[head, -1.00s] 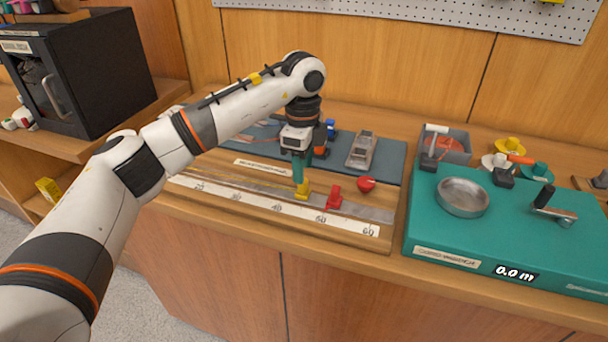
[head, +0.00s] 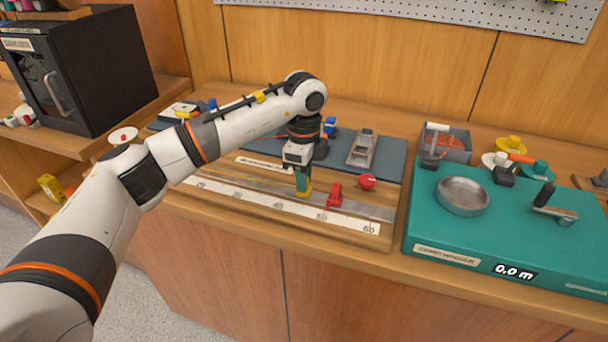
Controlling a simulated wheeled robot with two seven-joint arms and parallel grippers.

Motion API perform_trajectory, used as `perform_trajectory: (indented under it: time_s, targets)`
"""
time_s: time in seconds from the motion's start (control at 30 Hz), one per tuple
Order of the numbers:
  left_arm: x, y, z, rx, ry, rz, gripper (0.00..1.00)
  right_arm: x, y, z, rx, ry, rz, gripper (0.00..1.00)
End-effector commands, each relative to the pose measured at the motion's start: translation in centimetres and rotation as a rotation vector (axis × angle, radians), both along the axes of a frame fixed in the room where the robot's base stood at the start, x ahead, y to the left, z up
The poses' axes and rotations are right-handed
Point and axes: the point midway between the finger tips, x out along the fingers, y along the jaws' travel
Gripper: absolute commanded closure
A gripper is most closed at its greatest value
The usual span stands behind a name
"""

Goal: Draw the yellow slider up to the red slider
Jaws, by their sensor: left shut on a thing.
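The yellow slider (head: 304,194) sits on the metal rail of a wooden measuring board, just left of the red slider (head: 335,195). A small gap shows between the two sliders. My left gripper (head: 303,183) points down over the yellow slider and is shut on it; its fingers hide the slider's upper part. The rail (head: 369,210) runs along a white number scale (head: 265,207) marked up to 60. My right gripper is not in view.
A red knob (head: 367,181) stands behind the rail, right of the red slider. A grey mat (head: 391,158) with tools lies behind the board. A teal station (head: 430,218) with a metal dish (head: 463,196) stands to the right. A black cabinet (head: 100,75) is at the left.

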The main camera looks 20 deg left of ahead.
Motion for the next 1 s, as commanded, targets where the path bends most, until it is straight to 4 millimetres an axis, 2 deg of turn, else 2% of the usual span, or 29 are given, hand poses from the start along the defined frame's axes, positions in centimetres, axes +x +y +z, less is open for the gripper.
perform_trajectory:
  time_s: [0.17,0.4,0.67,0.7,0.8,1.0]
  targets:
    - [0.0,-0.8,0.1,-0.001,-0.001,-0.002,1.00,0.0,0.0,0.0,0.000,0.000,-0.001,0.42]
    - [-0.1,-4.5,0.1,-0.003,-0.001,-0.002,1.00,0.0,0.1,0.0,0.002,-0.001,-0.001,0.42]
    - [-0.2,-4.7,0.1,-0.005,-0.002,-0.001,1.00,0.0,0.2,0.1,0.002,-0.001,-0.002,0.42]
    - [-0.2,-4.7,0.1,-0.005,-0.002,-0.002,0.75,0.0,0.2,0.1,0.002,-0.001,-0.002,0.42]
    - [-0.2,-4.7,0.1,-0.004,-0.002,-0.001,0.59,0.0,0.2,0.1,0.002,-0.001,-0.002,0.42]
    - [-0.1,-4.6,0.1,-0.002,-0.001,-0.001,0.56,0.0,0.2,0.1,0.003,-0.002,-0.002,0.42]
